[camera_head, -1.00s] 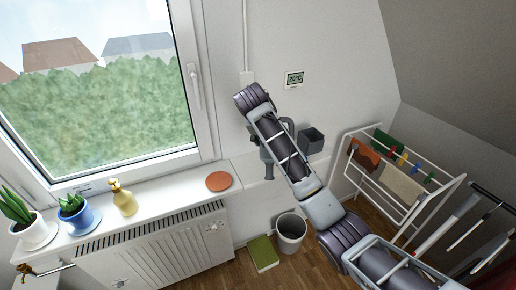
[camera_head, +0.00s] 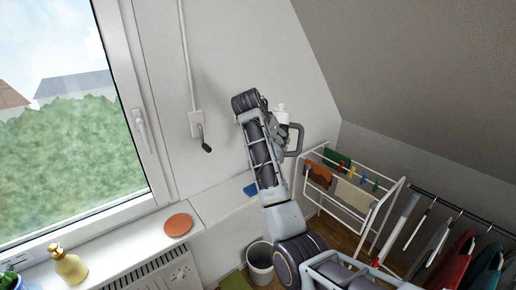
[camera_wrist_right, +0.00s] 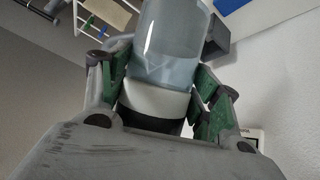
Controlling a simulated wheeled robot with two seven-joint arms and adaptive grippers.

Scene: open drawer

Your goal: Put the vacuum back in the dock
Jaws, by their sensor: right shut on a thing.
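The forearm hides most of the gripper in the head view. A dark grey open box on the wall, likely the dock (camera_wrist_right: 216,42), is partly hidden behind the vacuum in the wrist view. The vacuum looks apart from it. My left gripper is not in view.
A drying rack (camera_head: 392,210) stands right; a bin (camera_head: 260,262) is below.

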